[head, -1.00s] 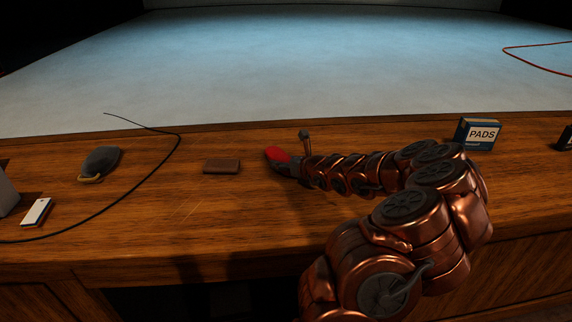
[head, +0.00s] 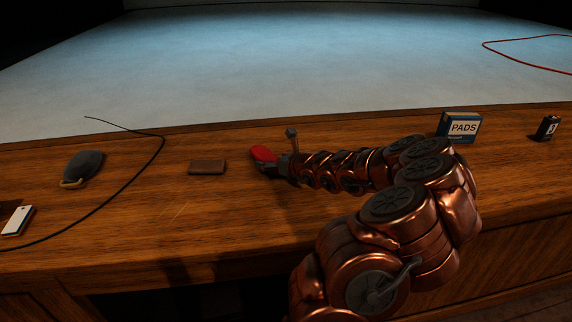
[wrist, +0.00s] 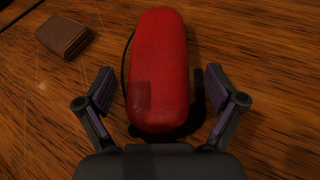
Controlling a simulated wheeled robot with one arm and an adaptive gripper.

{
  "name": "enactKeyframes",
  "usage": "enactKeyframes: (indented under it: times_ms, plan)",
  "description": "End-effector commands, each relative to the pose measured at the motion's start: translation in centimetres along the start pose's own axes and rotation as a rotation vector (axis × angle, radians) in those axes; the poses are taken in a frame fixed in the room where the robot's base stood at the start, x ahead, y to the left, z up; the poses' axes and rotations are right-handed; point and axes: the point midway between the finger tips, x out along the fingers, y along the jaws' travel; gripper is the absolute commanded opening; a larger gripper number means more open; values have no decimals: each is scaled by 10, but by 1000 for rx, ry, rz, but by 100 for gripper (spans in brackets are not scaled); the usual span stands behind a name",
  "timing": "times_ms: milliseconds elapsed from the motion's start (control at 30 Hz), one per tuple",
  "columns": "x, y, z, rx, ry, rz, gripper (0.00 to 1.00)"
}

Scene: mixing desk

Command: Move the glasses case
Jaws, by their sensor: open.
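The glasses case is a red, rounded, elongated case (wrist: 158,70) lying on the wooden desk. In the wrist view it points away from my gripper, its near end between the two open fingers. My gripper (wrist: 160,92) is open, with a gap between each finger and the case. In the head view the red case (head: 263,153) shows just beyond the end of my arm, partly hidden by it. My gripper (head: 281,163) is small and dark there, close to the case.
A brown wallet (head: 207,167) lies left of the case; it also shows in the wrist view (wrist: 64,35). Further left are a dark pouch (head: 84,167), a black cable (head: 135,186) and a white device (head: 17,221). A PADS box (head: 460,127) and small black item (head: 547,128) stand right.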

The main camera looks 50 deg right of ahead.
Motion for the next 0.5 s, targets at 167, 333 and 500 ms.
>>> enactKeyframes:
  times_ms: [167, 333, 500]
  plan:
    - [-21, -2, 0, -1, 0, -4, 93]
    - [-38, -1, 0, -1, 1, -2, 93]
    - [-57, -1, 1, -4, 0, -4, 93]
